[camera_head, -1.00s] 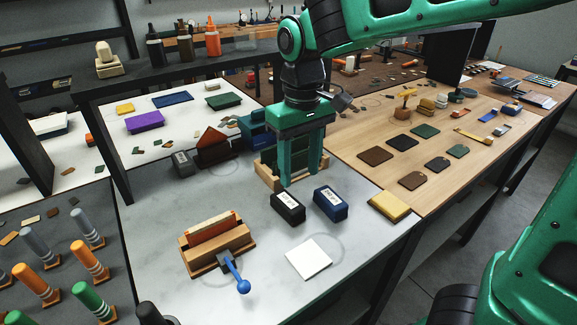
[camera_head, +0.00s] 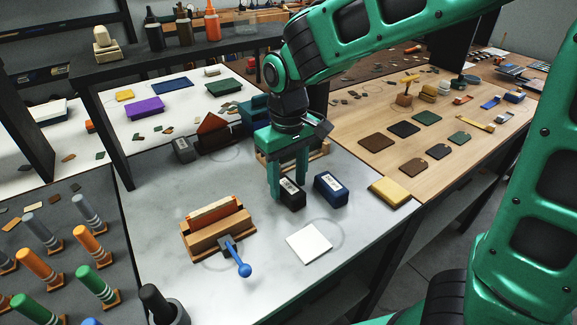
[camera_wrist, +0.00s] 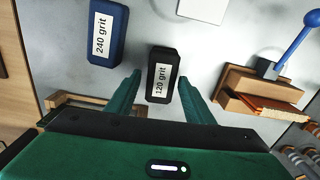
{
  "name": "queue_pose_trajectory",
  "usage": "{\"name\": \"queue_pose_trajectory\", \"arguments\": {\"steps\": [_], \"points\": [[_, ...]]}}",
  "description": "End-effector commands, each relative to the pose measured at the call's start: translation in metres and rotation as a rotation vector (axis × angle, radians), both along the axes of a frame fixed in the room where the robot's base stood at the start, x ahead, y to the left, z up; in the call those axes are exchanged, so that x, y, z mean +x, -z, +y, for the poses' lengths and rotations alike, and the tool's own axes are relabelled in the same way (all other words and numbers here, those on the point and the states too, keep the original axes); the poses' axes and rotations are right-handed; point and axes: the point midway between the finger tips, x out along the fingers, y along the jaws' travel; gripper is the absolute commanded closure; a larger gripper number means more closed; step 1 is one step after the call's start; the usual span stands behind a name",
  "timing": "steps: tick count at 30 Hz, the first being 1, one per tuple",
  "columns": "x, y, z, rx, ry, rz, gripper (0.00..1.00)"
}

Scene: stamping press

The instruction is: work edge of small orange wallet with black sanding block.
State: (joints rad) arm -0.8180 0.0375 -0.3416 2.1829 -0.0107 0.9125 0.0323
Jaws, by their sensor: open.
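The black sanding block (camera_head: 292,193), labelled "120 grit", stands on the pale work surface. In the head view my gripper (camera_head: 289,194) is at the block, and its fingers hide part of it. In the wrist view my gripper (camera_wrist: 159,85) is open, with the black block (camera_wrist: 163,74) between and just beyond its fingertips; I cannot tell if they touch it. The small orange wallet (camera_head: 214,209) is held edge up in a wooden clamp (camera_head: 211,243) with a blue-knobbed lever. The wallet also shows at the right of the wrist view (camera_wrist: 272,106).
A blue block (camera_head: 331,187) labelled "240 grit" stands close to the right of the black one. A white square pad (camera_head: 309,243) lies in front, and a yellow block (camera_head: 389,192) is at the right edge. A wooden rack (camera_head: 311,160) is behind my gripper.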

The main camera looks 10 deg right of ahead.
Motion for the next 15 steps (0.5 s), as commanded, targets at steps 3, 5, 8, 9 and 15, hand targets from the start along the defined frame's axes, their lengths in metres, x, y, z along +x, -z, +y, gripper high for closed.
{"name": "queue_pose_trajectory", "arguments": {"steps": [3,5,8,9,15], "points": [[-0.0001,0.0018,0.0002,0.0,0.0,-0.001,0.74],[-0.0001,0.0017,0.0,0.0,0.0,-0.001,0.88],[0.0,0.0015,0.0001,0.0,0.0,-0.001,0.75],[0.0,0.0015,0.0001,0.0,0.0,-0.001,0.84],[0.0002,-0.0013,0.0001,0.002,0.0,-0.001,0.97]]}}
